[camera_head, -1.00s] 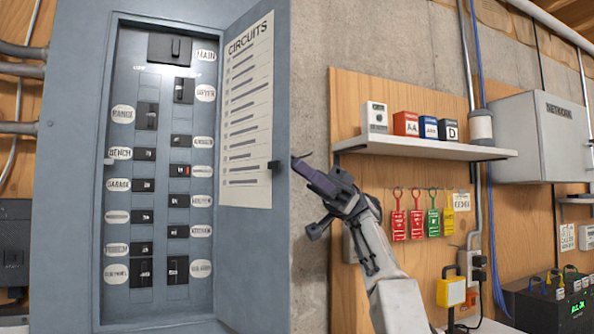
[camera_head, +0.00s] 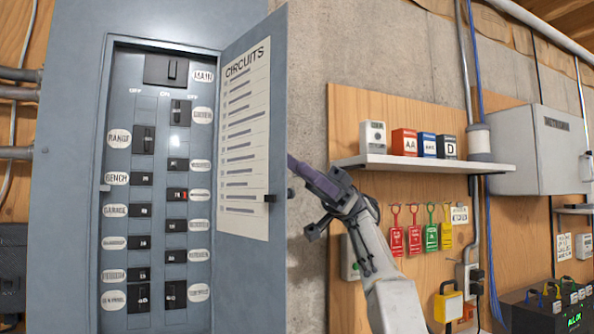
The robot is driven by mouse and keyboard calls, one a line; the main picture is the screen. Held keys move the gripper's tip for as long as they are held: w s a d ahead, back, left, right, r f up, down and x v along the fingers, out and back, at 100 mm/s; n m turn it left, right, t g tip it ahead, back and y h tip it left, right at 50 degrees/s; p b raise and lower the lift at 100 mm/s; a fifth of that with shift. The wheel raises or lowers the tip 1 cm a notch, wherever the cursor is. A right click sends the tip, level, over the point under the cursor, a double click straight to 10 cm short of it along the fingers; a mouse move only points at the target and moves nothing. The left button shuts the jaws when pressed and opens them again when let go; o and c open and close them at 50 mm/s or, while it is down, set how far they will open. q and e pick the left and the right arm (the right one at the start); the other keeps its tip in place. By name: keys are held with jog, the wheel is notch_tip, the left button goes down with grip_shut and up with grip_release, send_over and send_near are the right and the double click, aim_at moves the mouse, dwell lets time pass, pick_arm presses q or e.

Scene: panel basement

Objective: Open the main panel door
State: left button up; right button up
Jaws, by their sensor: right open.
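The grey main panel (camera_head: 70,190) stands at the left with its door (camera_head: 265,120) swung open to the right. A CIRCUITS list (camera_head: 245,150) is on the door's inner face, and a small black latch (camera_head: 270,198) sits at its free edge. Inside the panel are black breakers (camera_head: 166,70) in two columns with white labels. My right gripper (camera_head: 308,190) is open and empty, just right of the door's free edge; its purple finger points toward the edge, and I cannot tell whether it touches. My left gripper is not in view.
A white shelf (camera_head: 425,165) with small boxes juts from the wall to the right. Colored tags (camera_head: 415,238) hang below it. A grey cabinet (camera_head: 540,150) is at the far right, with a black charger unit (camera_head: 550,312) below. Pipes run at the far left.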

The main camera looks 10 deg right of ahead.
jog(key=s+d+r+p, duration=0.1)
jog(key=s+d+r, duration=0.5)
jog(key=s+d, duration=0.1)
jog(key=shift+s+d+r, duration=0.2)
jog(key=shift+s+d, duration=0.05)
jog(key=shift+d, duration=0.5)
